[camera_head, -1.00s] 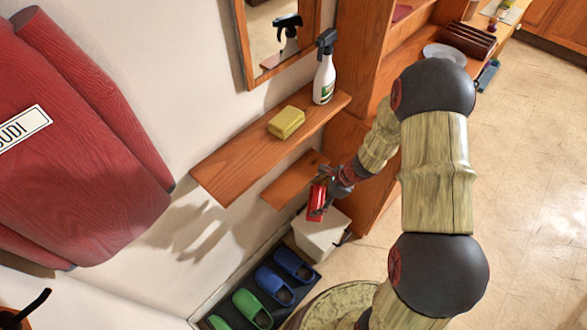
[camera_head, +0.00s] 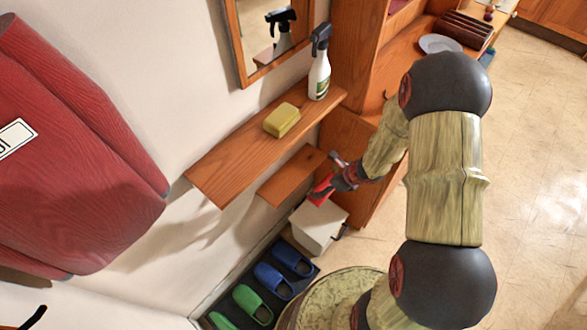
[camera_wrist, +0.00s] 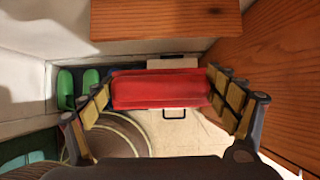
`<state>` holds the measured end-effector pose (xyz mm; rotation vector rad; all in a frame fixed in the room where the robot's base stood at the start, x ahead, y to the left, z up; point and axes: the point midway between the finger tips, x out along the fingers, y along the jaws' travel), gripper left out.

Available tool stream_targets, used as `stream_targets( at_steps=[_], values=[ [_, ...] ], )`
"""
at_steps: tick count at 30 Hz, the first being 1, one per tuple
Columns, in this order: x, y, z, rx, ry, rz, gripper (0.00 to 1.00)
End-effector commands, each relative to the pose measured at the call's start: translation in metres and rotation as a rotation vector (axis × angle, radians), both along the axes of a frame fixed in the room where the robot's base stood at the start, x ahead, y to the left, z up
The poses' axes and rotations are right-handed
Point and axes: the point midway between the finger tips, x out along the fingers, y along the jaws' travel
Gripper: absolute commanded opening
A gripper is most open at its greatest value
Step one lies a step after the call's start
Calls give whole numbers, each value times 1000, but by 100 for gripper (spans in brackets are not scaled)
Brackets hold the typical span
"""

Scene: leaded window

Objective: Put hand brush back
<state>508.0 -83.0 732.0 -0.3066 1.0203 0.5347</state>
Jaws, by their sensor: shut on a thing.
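The red hand brush (camera_head: 321,190) is between the fingers of my gripper (camera_head: 335,180), beside the right front end of the small lower wooden shelf (camera_head: 284,181) and above a white bin. In the wrist view the red brush (camera_wrist: 160,90) lies across the picture with my gripper's fingers (camera_wrist: 162,95) on both its ends; no bristles show. The edge of a wooden board (camera_wrist: 165,18) shows above it. In the head view my gripper partly hides the brush.
The upper shelf (camera_head: 240,150) holds a yellow sponge (camera_head: 281,120) and a spray bottle (camera_head: 319,75). A wooden cabinet side (camera_head: 352,150) stands close on the right. Below are the white bin (camera_head: 315,228) and blue and green clogs (camera_head: 272,279). A red coat (camera_head: 75,160) hangs left.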

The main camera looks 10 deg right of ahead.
Motion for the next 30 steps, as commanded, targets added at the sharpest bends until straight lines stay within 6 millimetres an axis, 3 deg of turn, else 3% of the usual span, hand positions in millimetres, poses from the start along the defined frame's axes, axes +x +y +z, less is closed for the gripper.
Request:
stream_targets(
  at_steps=[15,28,30],
  values=[
    [99,67,1,0,-2,4,55],
    [132,89,2,1,-3,4,55],
    [129,87,-17,1,1,0,55]
  ],
)
